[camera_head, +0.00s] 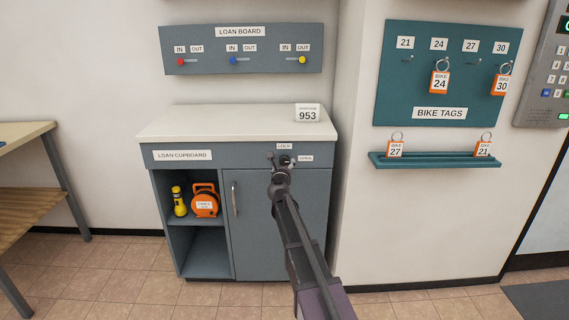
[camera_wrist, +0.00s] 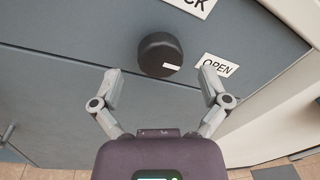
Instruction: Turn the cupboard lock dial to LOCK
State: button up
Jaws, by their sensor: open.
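The loan cupboard (camera_head: 270,225) is grey-blue with a white top, and its door is closed. The lock dial (camera_wrist: 160,54) is a round black knob on the cupboard front. Its white mark points right toward the OPEN label (camera_wrist: 219,66). The LOCK label (camera_wrist: 197,3) is above it, partly cut off, and also shows in the head view (camera_head: 284,146). My gripper (camera_wrist: 160,84) is open, its fingers apart on either side and just short of the dial, apparently not touching it. In the head view my gripper (camera_head: 279,161) hides most of the dial.
A white sign marked 953 (camera_head: 307,113) stands on the cupboard top. A yellow torch (camera_head: 179,202) and an orange cable reel (camera_head: 205,200) sit in the open shelf. A loan board (camera_head: 241,49) hangs above, and a teal tag shelf (camera_head: 434,160) juts out at right.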

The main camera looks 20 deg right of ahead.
jog(key=shift+x, duration=1.25)
jog(key=c, duration=1.1)
